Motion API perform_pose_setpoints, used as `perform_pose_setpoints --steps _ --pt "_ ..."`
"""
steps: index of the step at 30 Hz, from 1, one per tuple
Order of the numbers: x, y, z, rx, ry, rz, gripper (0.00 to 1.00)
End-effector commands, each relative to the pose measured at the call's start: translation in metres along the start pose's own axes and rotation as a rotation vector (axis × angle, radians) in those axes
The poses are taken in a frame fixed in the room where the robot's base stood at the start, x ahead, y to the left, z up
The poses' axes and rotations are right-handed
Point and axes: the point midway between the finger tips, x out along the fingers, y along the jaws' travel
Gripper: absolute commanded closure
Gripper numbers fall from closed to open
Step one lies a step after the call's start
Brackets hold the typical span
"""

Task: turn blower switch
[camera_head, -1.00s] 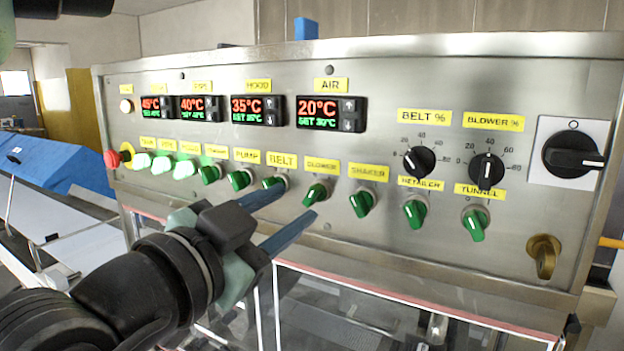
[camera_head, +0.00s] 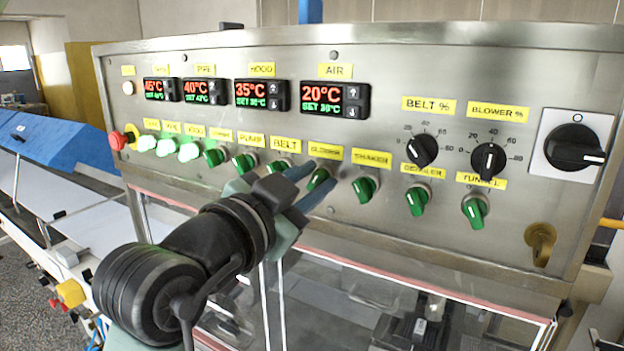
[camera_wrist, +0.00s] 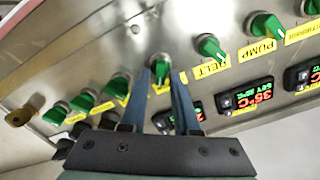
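The blower switch (camera_head: 318,179) is a green knob under the yellow BLOWER label (camera_head: 325,151), in the row of knobs on the steel panel. My gripper (camera_head: 321,178) is open, with one blue finger above-left of the knob and the other below-right. In the wrist view the blower knob (camera_wrist: 160,65) shows between the two fingertips (camera_wrist: 160,74), with narrow gaps beside it. The right finger there partly covers its label. Whether either finger touches the knob I cannot tell.
The belt knob (camera_head: 277,168) is close on the left, and the shaker knob (camera_head: 366,187) on the right. Two black dials (camera_head: 488,160) and a black rotary switch (camera_head: 574,148) sit further right. A red emergency button (camera_head: 117,140) is at the far left. A clear-panelled machine part lies below.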

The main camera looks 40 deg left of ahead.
Motion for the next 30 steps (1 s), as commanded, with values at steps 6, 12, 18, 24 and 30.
perform_pose_setpoints --steps 6,12,18,24,30 --pt "-0.0001 0.0001 -0.0002 -0.002 0.000 0.001 1.00" --pt "-0.0001 -0.0002 -0.0007 -0.040 0.001 0.001 1.00" --pt "0.0001 -0.0011 -0.0015 -0.148 0.002 0.001 1.00" --pt "0.0001 -0.0026 -0.0013 -0.319 0.001 0.001 1.00" --pt "0.0002 -0.0041 -0.0014 -0.511 0.001 0.002 1.00"
